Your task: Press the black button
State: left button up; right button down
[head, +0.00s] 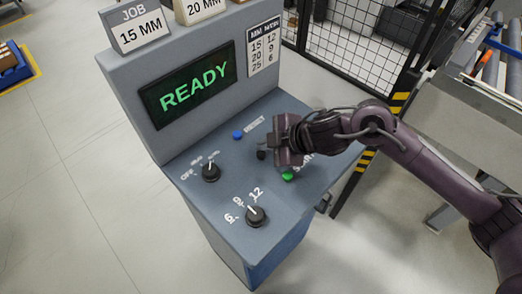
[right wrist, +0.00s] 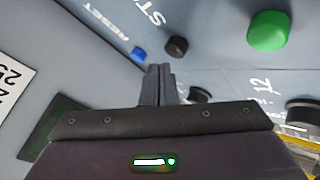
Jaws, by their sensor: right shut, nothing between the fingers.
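The black button (head: 261,155) is on the sloped grey control panel (head: 232,190), between a blue button (head: 238,135) and a green button (head: 288,175). The right wrist view also shows the black button (right wrist: 177,45), just beyond my fingertips and slightly right of them. My right gripper (head: 270,142) is over the panel, close to the black button; its fingers (right wrist: 159,70) are shut and empty. A small gap shows between fingertips and button in the right wrist view. My left gripper is not in view.
Two black rotary knobs (head: 211,172) (head: 256,216) stand on the panel's near side. A screen (head: 188,83) reading READY rises behind, with job signs (head: 134,27) on top. A mesh fence (head: 350,30) and a roller conveyor (head: 490,70) lie at the right.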

aim_at(265, 158)
notch_tip(265, 158, up, 5)
jog(key=p, duration=0.5)
dwell(0.7)
